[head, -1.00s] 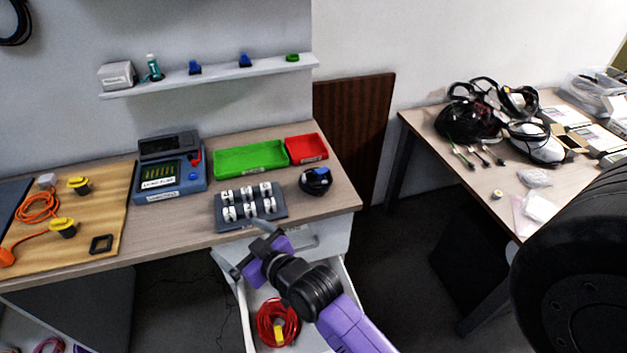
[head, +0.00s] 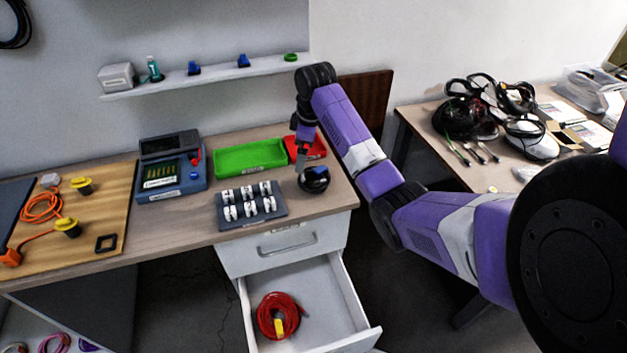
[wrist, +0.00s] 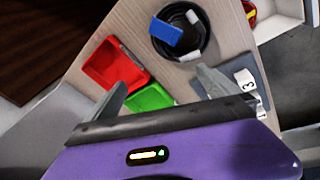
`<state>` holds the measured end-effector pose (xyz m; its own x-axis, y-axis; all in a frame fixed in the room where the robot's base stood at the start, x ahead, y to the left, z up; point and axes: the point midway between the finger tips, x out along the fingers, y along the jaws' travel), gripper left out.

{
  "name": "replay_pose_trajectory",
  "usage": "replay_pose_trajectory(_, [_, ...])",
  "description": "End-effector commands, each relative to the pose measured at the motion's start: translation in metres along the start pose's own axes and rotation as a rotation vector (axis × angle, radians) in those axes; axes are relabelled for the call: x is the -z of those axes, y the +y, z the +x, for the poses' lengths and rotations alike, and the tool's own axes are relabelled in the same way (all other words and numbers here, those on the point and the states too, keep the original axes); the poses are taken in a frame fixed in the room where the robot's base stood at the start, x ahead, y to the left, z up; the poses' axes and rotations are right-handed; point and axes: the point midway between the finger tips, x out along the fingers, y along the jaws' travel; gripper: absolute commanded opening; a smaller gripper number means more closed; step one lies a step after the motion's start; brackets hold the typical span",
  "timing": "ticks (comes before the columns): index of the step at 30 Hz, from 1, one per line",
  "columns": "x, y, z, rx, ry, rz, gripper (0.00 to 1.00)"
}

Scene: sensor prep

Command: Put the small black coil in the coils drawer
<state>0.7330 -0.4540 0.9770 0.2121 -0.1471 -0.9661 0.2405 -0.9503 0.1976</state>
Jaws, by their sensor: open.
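The small black coil (head: 316,183), with a blue tag on it, lies on the desk near its right front corner. It also shows in the wrist view (wrist: 189,44), beyond my fingers. My gripper (head: 301,170) is open and empty, pointing down just above and beside the coil; in the wrist view the fingers (wrist: 160,85) are spread, with the coil ahead of the right one. I cannot tell if a finger touches it. The coils drawer (head: 340,300) is pulled open under the desk, with a red coil (head: 279,316) with a yellow tag inside.
A grey rack (head: 238,219) of numbered white pieces stands left of the coil. A green tray (head: 250,158) and a red tray (head: 318,150) lie behind, close to my arm. A closed drawer (head: 287,244) is above the open one. A blue device (head: 172,170) is further left.

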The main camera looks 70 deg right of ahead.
Motion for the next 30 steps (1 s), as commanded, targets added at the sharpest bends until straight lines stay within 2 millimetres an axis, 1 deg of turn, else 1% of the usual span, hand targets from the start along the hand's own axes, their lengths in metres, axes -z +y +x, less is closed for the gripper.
replay_pose_trajectory(1, [-0.012,-0.006,-0.002,0.052,-0.046,-0.032,1.0])
replay_pose_trajectory(3, [-0.025,-0.015,-0.005,0.12,-0.096,-0.075,1.0])
replay_pose_trajectory(7, [-0.039,-0.026,-0.009,0.195,-0.147,-0.119,1.0])
replay_pose_trajectory(10, [-0.043,-0.03,-0.003,0.214,-0.157,-0.13,1.0])
replay_pose_trajectory(13, [-0.045,-0.033,0.008,0.217,-0.158,-0.129,1.0])
replay_pose_trajectory(17, [-0.046,-0.035,0.018,0.214,-0.157,-0.129,1.0])
replay_pose_trajectory(20, [-0.047,-0.039,0.029,0.215,-0.158,-0.129,1.0])
replay_pose_trajectory(25, [-0.05,-0.045,0.053,0.214,-0.158,-0.128,1.0])
replay_pose_trajectory(30, [-0.051,-0.047,0.064,0.211,-0.156,-0.128,1.0])
